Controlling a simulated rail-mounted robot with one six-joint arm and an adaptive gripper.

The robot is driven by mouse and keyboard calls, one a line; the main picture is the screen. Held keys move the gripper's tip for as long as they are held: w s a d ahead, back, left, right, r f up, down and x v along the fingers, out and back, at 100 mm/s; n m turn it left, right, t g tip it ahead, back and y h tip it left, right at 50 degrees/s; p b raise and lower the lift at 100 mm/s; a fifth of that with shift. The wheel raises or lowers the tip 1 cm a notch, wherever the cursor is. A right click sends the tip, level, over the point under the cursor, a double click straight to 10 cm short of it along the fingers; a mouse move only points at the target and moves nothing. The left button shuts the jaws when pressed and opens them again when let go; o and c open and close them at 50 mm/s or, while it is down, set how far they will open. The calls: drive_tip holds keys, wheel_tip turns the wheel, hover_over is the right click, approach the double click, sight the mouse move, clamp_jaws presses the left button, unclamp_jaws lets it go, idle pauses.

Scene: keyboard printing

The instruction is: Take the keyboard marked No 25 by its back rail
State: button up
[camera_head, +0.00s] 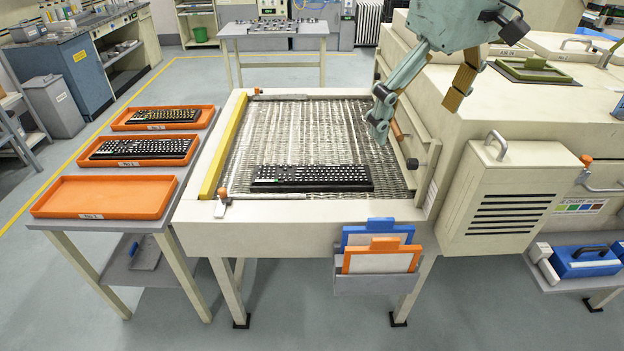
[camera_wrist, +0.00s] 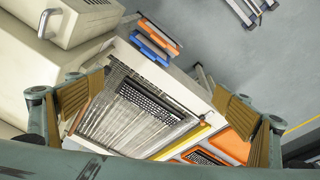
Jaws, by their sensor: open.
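A black keyboard (camera_head: 312,178) lies flat on the metal mesh belt (camera_head: 290,125) near its front edge. It also shows in the wrist view (camera_wrist: 150,103), between my spread fingers. I cannot read a No 25 mark on it. Two more black keyboards lie in orange trays at the left, one in the far tray (camera_head: 165,116) and one in the middle tray (camera_head: 143,149). My gripper (camera_head: 417,118) is open and empty, above the right side of the belt, apart from the keyboard. Its fingers also show in the wrist view (camera_wrist: 162,108).
The nearest orange tray (camera_head: 104,197) is empty. A yellow rail (camera_head: 223,147) edges the belt's left side. A cream machine with a slotted box (camera_head: 508,200) stands at the right. Blue and orange folders (camera_head: 380,258) hang at the front. The belt's middle is clear.

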drive_tip(key=w+a+f+n+g+p, duration=0.1)
drive_tip(key=w+a+f+n, duration=0.3)
drive_tip(key=w, duration=0.8)
drive_tip(key=w+a+f+n+p, duration=0.15)
drive_tip(key=w+a+f, duration=0.4)
drive_tip(key=w, duration=0.55)
drive_tip(key=w+a+f+n, duration=0.3)
drive_tip(key=w+f, duration=0.4)
drive_tip(key=f, duration=0.3)
drive_tip(key=w+a+f+n+g+y+p, duration=0.1)
drive_tip(key=w+a+f+n, duration=0.2)
drive_tip(key=f, duration=0.7)
drive_tip(key=w+a, duration=0.2)
drive_tip(key=w, duration=0.2)
drive_tip(key=shift+w+a+f+g, duration=0.2)
drive_tip(key=shift+a+g, duration=0.1)
drive_tip(key=shift+a, duration=0.1)
drive_tip(key=shift+n, duration=0.25)
drive_tip(key=b, duration=0.1)
hover_over(312, 175)
drive_tip(key=shift+w+d+f, duration=0.1)
drive_tip(key=shift+d+f, duration=0.05)
drive_tip(key=shift+f, duration=1.25)
drive_tip(key=shift+s+d+f, duration=0.1)
drive_tip(key=shift+d+f, duration=0.05)
drive_tip(key=shift+f, duration=1.2)
drive_tip(key=shift+w+d+f, duration=0.1)
drive_tip(key=shift+d+f, duration=0.05)
drive_tip(key=shift+f, duration=1.25)
drive_tip(key=shift+f, duration=0.1)
